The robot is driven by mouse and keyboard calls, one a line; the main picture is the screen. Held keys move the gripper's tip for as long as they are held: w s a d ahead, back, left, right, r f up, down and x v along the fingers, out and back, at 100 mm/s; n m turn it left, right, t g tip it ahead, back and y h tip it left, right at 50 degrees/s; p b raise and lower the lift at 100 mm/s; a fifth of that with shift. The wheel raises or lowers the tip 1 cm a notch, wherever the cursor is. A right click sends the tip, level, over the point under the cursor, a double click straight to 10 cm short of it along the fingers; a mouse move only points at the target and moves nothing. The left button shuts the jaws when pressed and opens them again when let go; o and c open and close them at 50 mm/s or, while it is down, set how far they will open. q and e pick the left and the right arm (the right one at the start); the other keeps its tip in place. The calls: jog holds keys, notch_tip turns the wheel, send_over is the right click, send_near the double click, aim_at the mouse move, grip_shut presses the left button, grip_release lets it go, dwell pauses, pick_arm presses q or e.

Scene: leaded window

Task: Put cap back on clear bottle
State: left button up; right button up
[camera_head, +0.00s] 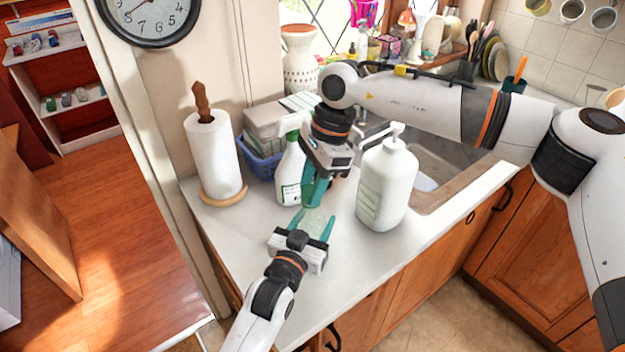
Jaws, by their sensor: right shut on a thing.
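The clear bottle (313,220) is a small, see-through, faintly green shape low over the front part of the white counter. My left gripper (313,223) reaches in from below, with its teal fingers on either side of the bottle. I cannot tell whether they press on it. My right gripper (314,196) points down just above the bottle, with its teal fingers close together. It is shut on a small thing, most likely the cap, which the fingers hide. I cannot tell whether the cap touches the bottle's neck.
A white pump bottle (386,187) stands right of the grippers. A spray bottle (290,170) stands close behind them. A paper towel roll (213,155), a blue basket (262,164) and a sink (432,165) are nearby. The front counter strip (350,262) is clear.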

jog(key=m+t, duration=0.1)
jog(key=m, duration=0.3)
jog(key=shift+m, duration=0.4)
jog(key=m+t, duration=0.1)
jog(key=m, duration=0.4)
jog(key=shift+s+m+t, duration=0.15)
jog(key=shift+m+t, duration=0.15)
jog(key=shift+t, duration=0.1)
jog(key=m+t+h, duration=0.1)
jog(key=m, duration=0.4)
jog(key=shift+a+m, duration=0.1)
jog(key=shift+m, duration=0.3)
jog(key=m+h, duration=0.1)
jog(key=m, duration=0.2)
jog(key=m+h, duration=0.1)
jog(key=m, duration=0.2)
jog(key=shift+a+f+t, duration=0.1)
jog(key=shift+a+t, duration=0.05)
jog(key=shift+t, duration=0.15)
jog(key=m+h, duration=0.1)
jog(key=m, duration=0.4)
jog(key=m+g+h, duration=0.1)
jog(key=m, duration=0.4)
jog(key=shift+a, duration=0.15)
jog(key=m+g+h, duration=0.1)
jog(key=m, duration=0.4)
jog(key=m+g, duration=0.1)
jog(key=m, duration=0.4)
jog(key=shift+g, duration=0.4)
